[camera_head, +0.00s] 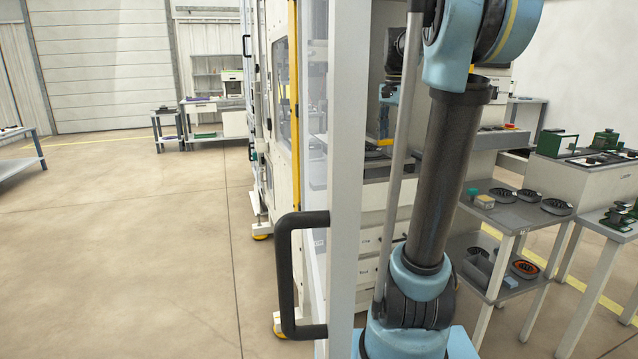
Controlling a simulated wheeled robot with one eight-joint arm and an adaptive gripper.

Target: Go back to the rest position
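My arm stands upright at the right of the middle in the head view. It has blue joints and a dark grey link, and its upper part runs out of the top of the picture. A smaller dark and blue part shows behind the frame post near the top, and I cannot tell what it belongs to. I cannot make out my gripper's fingers anywhere, nor anything held.
A tall machine's open door with a black handle (288,275) stands close beside my arm on the left. A grey shelf rack (497,215) with round dark parts and a bench (570,181) with green devices stand at right. The floor (130,250) at left is clear.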

